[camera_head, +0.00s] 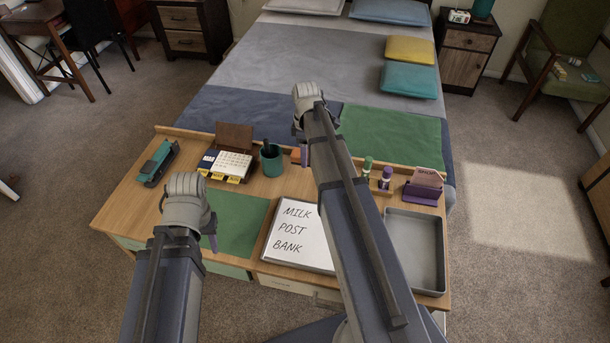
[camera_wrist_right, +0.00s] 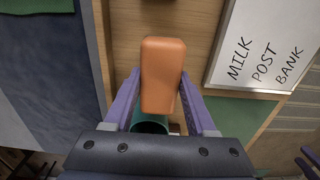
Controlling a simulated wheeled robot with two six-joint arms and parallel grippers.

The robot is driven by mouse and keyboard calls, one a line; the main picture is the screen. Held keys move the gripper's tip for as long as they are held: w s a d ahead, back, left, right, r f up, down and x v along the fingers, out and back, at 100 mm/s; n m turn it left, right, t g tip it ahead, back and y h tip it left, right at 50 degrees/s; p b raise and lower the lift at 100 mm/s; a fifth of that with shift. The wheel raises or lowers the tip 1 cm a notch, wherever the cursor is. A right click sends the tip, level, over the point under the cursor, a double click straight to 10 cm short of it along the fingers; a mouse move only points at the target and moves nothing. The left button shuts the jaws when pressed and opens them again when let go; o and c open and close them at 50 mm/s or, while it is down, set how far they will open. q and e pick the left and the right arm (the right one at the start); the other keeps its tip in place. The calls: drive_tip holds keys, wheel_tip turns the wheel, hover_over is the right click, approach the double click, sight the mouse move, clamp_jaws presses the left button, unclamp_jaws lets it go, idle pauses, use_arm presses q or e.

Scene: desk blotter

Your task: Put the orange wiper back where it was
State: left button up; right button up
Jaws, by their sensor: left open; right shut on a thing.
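The orange wiper (camera_wrist_right: 161,72) is a rounded block between the purple fingers of my right gripper (camera_wrist_right: 163,110) in the right wrist view. The gripper is shut on it. In the head view only a small orange edge of the wiper (camera_head: 296,154) shows beside my right gripper (camera_head: 304,156), near the back of the desk; my own arm hides the rest. I cannot tell how high it is above the desk. The white board (camera_head: 293,237) reading MILK, POST, BANK lies at the front; it also shows in the wrist view (camera_wrist_right: 250,45). My left gripper (camera_head: 211,235) is open over the green mat (camera_head: 238,228).
A green pen cup (camera_head: 271,161) stands left of the right gripper, with a calendar (camera_head: 229,164) and a green stapler (camera_head: 158,161) further left. To the right are upright markers (camera_head: 386,178), a purple card holder (camera_head: 421,194) and an empty grey tray (camera_head: 415,250).

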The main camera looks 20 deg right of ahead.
drive_tip(key=b, duration=0.3)
hover_over(306, 178)
wheel_tip(306, 178, down, 4)
drive_tip(key=shift+f, duration=0.25)
drive_tip(key=shift+s+f+b, duration=0.1)
drive_tip(key=shift+b, duration=0.2)
wheel_tip(306, 178, down, 3)
drive_tip(key=b, duration=0.3)
drive_tip(key=shift+f, duration=0.2)
drive_tip(key=shift+f+b, duration=0.2)
drive_tip(key=shift+b, duration=0.2)
drive_tip(key=o, duration=1.2)
drive_tip(key=shift+r, duration=0.2)
